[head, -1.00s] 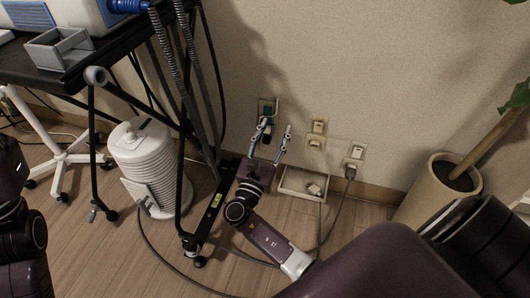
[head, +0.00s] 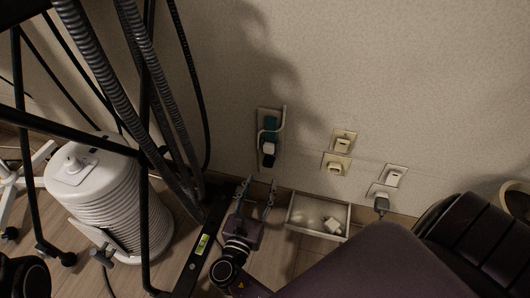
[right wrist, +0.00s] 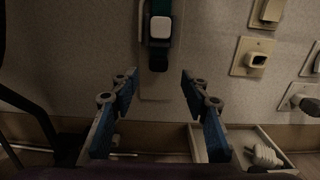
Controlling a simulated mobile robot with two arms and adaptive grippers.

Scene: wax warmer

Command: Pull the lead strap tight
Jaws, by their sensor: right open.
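What looks like the lead strap, a teal and black band with a white block (head: 268,149) on it, hangs on a pale wall plate (head: 262,117). In the right wrist view the teal strap (right wrist: 158,8) runs down behind the white block (right wrist: 160,27) to a black end (right wrist: 158,58). My right gripper (head: 260,187) is open and empty, below the strap in the picture. In the right wrist view its blue-padded fingers (right wrist: 158,82) stand apart to either side below the black end, not touching it. My left gripper is not in view.
Cream wall sockets (head: 336,163) and a plugged-in black lead (head: 381,205) are to the right. An open tray (head: 318,216) with small pale items sits by the wall. A white ribbed cylinder (head: 115,210), hoses (head: 150,90) and a black bar with a level vial (head: 203,243) crowd the left.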

